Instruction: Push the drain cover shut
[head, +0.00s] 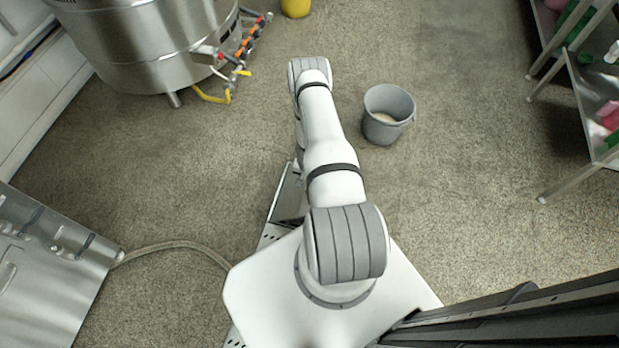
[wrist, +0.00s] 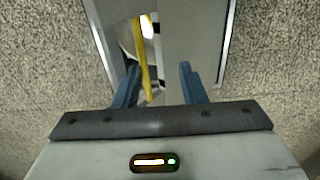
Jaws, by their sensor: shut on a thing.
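My gripper is hidden there.
A grey bucket (head: 388,114) stands right of my arm. A large steel vessel (head: 150,45) with a yellow hose is at the upper left. A hose (head: 180,246) runs from a steel cabinet (head: 45,270) at lower left. A shelf rack (head: 590,85) is at right.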

